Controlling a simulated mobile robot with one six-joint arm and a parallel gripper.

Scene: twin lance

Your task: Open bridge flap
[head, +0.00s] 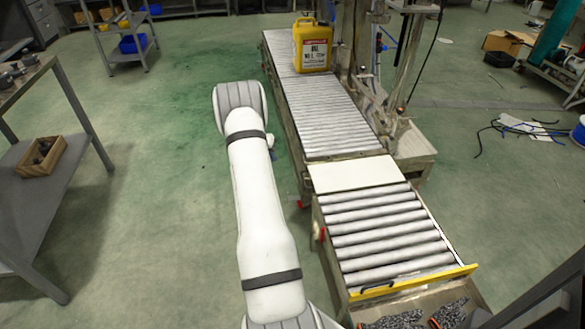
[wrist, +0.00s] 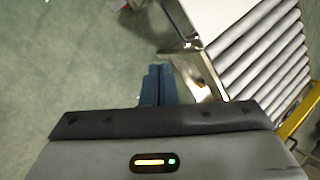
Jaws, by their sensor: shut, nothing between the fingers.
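The bridge flap, a flat cream plate (head: 355,174), lies level between the far roller conveyor (head: 325,112) and the near roller section (head: 385,232). Part of a pale panel that looks like the flap (wrist: 215,15) shows at the top of the wrist view, beside the rollers (wrist: 262,52). My gripper (wrist: 157,70) has its two blue fingers together, with nothing between them. They point at the floor side of the conveyor, left of the metal frame and apart from the flap. In the head view my arm hides most of the gripper.
A yellow jug (head: 312,45) stands on the far conveyor. A yellow bar (head: 413,283) crosses the near end of the rollers, with patterned gloves (head: 398,320) below it. A grey bench (head: 60,165) with a wooden box (head: 42,157) stands left. The green floor between is clear.

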